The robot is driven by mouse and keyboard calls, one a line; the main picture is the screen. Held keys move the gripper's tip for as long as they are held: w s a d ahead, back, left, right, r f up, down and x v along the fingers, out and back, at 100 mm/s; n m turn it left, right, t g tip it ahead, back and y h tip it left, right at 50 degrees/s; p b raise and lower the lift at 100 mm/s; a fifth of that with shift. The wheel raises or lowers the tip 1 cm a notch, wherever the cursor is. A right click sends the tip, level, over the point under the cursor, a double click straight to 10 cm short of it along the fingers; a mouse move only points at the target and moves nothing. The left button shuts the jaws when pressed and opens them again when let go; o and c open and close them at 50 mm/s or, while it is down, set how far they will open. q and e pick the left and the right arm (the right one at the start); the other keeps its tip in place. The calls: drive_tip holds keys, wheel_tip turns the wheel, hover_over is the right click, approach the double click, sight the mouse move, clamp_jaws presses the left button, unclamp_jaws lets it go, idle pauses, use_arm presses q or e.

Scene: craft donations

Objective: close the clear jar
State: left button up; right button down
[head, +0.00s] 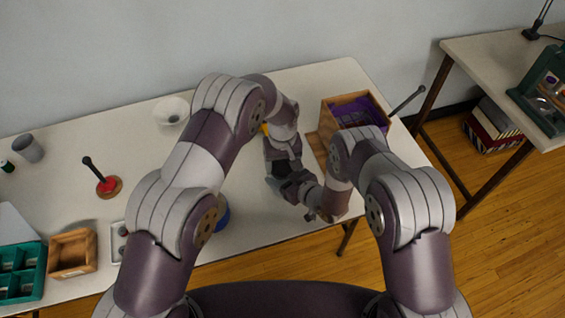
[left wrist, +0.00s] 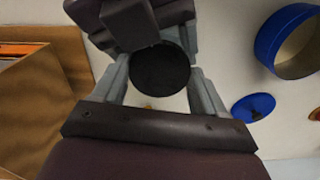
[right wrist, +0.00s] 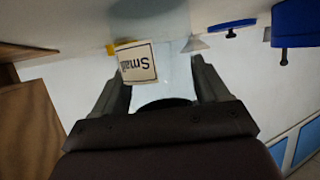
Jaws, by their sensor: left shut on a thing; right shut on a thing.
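The clear jar (right wrist: 172,72) stands between the fingers of my right gripper (right wrist: 160,75) in the right wrist view. My right gripper is shut on it. A pale label reading "Small" (right wrist: 137,62) shows at the jar's side, upside down. The round black lid (left wrist: 160,68) lies between the fingers of my left gripper (left wrist: 160,85), which is shut on it. A dark edge of the lid also shows at the jar's top in the right wrist view (right wrist: 165,103). Whether the lid is seated cannot be told. In the head view, my arms hide most of the jar.
A wooden box with purple contents (head: 355,108) stands right of my grippers. A blue round container (left wrist: 288,42) and a blue disc (left wrist: 253,107) lie nearby.

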use_arm(q)
drive_tip(key=o, duration=1)
drive_tip(key=shift+r, duration=0.1)
drive_tip(key=shift+r, duration=2.2)
drive_tip(key=shift+c, duration=0.3)
drive_tip(key=shift+r+n, duration=0.3)
drive_tip(key=shift+n, duration=0.3)
wheel_tip(320, 180, up, 3)
drive_tip(key=n, duration=0.4)
drive_tip(key=shift+f+n, duration=0.15)
drive_tip(key=shift+n, duration=0.25)
drive_tip(key=shift+w, duration=0.1)
